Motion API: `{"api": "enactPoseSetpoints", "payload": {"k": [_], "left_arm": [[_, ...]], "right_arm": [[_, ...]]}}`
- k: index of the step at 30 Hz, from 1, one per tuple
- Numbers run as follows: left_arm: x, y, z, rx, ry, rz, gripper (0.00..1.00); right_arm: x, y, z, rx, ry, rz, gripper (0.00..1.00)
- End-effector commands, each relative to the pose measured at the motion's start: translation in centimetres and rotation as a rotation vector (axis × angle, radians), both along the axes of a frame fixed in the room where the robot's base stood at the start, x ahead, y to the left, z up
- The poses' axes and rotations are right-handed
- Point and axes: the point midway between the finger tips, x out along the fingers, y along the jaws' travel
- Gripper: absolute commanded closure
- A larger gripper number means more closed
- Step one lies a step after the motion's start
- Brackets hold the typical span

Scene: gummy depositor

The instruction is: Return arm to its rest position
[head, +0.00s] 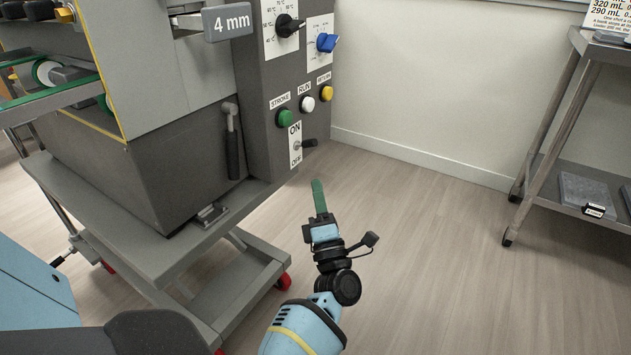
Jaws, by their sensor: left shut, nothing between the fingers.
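My left arm (303,328) reaches up from the bottom middle of the head view. Its gripper (318,196) has green fingers that are closed together, with nothing held. The fingertips point up, just below and right of the ON/OFF toggle switch (309,143) on the machine's grey control panel (268,84). A gap shows between the fingers and the switch in the picture. My right gripper is out of view.
The panel carries a green button (285,117), a white button (307,104), a yellow button (326,93), a black knob (288,26) and a blue knob (327,42). A wheeled cart (165,262) bears the machine. A grey rack (570,187) stands right. Floor between is clear.

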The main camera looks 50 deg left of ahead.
Motion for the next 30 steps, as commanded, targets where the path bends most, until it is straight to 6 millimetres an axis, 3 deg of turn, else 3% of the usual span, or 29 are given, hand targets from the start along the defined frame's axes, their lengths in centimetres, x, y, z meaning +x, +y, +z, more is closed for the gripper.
{"api": "enactPoseSetpoints", "payload": {"k": [24, 27, 30], "left_arm": [[-0.2, -0.8, -0.6, 0.0, -0.001, 0.001, 1.0], [-0.3, -0.8, 0.2, 0.0, -0.006, 0.001, 1.0], [-0.5, -0.8, 2.7, 0.0, -0.021, 0.001, 1.0]], "right_arm": [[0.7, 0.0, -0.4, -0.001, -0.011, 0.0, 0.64], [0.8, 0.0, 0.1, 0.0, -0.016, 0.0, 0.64], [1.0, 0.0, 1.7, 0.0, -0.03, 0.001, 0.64]]}}
